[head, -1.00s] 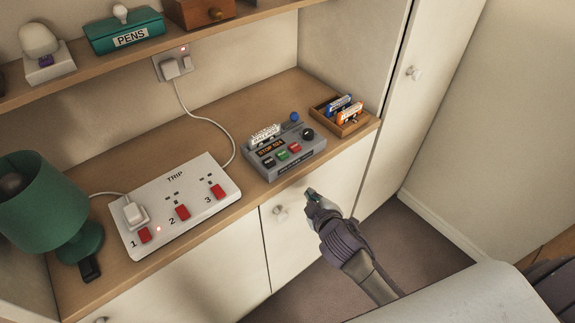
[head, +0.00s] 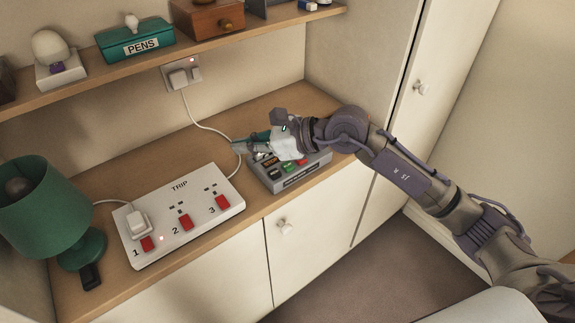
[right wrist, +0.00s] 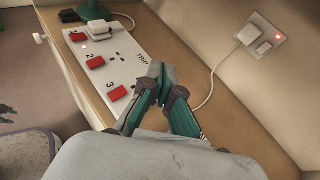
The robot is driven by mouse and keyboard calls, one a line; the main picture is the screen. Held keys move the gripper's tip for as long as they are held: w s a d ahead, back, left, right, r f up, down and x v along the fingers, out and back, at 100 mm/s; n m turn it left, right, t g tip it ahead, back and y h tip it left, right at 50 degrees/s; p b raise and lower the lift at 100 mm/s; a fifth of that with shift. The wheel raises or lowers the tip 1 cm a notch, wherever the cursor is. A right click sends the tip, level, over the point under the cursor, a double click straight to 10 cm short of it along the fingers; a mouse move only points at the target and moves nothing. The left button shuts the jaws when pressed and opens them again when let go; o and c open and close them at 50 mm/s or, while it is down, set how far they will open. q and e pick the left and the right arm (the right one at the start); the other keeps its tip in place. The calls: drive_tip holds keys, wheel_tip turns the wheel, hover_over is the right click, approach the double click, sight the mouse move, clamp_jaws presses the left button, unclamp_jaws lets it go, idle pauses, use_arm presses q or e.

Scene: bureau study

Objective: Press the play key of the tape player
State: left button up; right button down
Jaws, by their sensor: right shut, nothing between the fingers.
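The grey tape player (head: 315,167) sits on the wooden desk top in the head view. In the right wrist view the closed fingertips (right wrist: 158,74) are over the desk beside the trip board; the tape player is not visible there.
A white trip board (head: 170,235) with red switches and a plug lies left of the player. A white cable runs up to a wall socket (head: 181,74). A green lamp (head: 45,205) stands at the far left. A shelf with boxes hangs above.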

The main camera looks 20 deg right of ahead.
drive_tip(key=w+d+n+t+h, duration=0.1)
drive_tip(key=w+d+n+h, duration=0.1)
drive_tip(key=w+d+h, duration=0.2)
drive_tip(key=d+h, duration=0.3)
drive_tip(key=d, duration=0.3)
drive_tip(key=shift+d+f, duration=0.35)
drive_tip(key=shift+d, duration=0.05)
drive_tip(key=b, duration=0.4)
hover_over(290, 167)
wheel_tip(290, 167, down, 8)
drive_tip(key=shift+w+r, duration=0.1)
drive_tip(key=shift+f+b, duration=0.55)
drive_tip(key=shift+b, duration=0.05)
drive_tip(key=shift+f+b, duration=0.35)
drive_tip(key=shift+b, duration=0.25)
